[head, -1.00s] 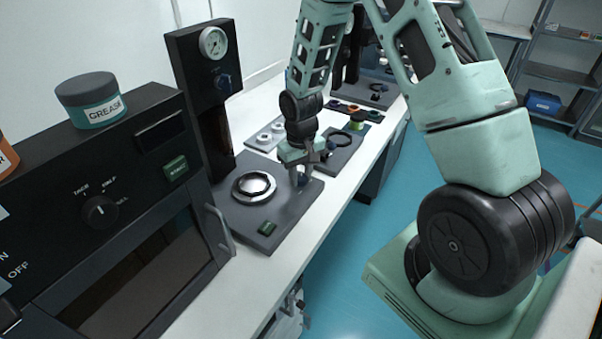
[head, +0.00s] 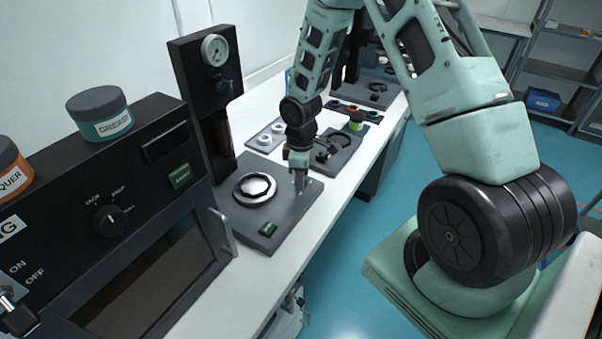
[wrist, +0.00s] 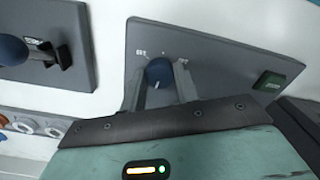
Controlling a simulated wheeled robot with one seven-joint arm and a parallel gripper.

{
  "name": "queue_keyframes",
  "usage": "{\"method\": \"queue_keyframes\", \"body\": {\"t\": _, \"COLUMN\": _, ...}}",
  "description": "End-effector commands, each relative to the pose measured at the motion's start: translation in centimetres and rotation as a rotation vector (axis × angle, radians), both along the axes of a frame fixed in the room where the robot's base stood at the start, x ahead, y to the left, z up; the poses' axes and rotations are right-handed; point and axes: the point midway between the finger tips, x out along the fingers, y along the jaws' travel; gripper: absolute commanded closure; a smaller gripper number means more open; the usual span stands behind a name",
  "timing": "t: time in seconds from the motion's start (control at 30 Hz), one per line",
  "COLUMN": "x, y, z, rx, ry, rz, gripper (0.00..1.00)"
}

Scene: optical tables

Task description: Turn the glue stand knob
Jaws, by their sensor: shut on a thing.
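The glue stand is a dark grey base (head: 285,213) with a silver ring (head: 254,187), a green switch (head: 268,229) and a black column with a gauge (head: 214,48). Its blue round knob (wrist: 158,72) shows in the wrist view, with small white marks and a white pointer line on it. My gripper (head: 300,183) points down at the right side of the base. In the wrist view its two fingers (wrist: 159,88) stand on either side of the knob and are shut on it. In the head view the knob is mostly hidden by the fingers.
A black oven-like unit with a dial (head: 109,221) and a grease jar (head: 99,113) on top stands at the left. Another plate with a blue-ended lever (wrist: 10,50) lies beside the stand. Trays with rings (head: 265,139) lie farther back.

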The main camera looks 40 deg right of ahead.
Motion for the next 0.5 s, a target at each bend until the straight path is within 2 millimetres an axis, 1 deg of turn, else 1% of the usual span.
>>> {"method": "queue_keyframes", "body": {"t": 0.2, "x": 0.13, "y": -0.04, "z": 0.19, "rx": -0.001, "ry": -0.004, "rz": 0.109, "gripper": 0.93}}
{"method": "queue_keyframes", "body": {"t": 0.5, "x": 0.16, "y": -0.06, "z": 0.14, "rx": -0.001, "ry": -0.004, "rz": 0.169, "gripper": 0.92}}
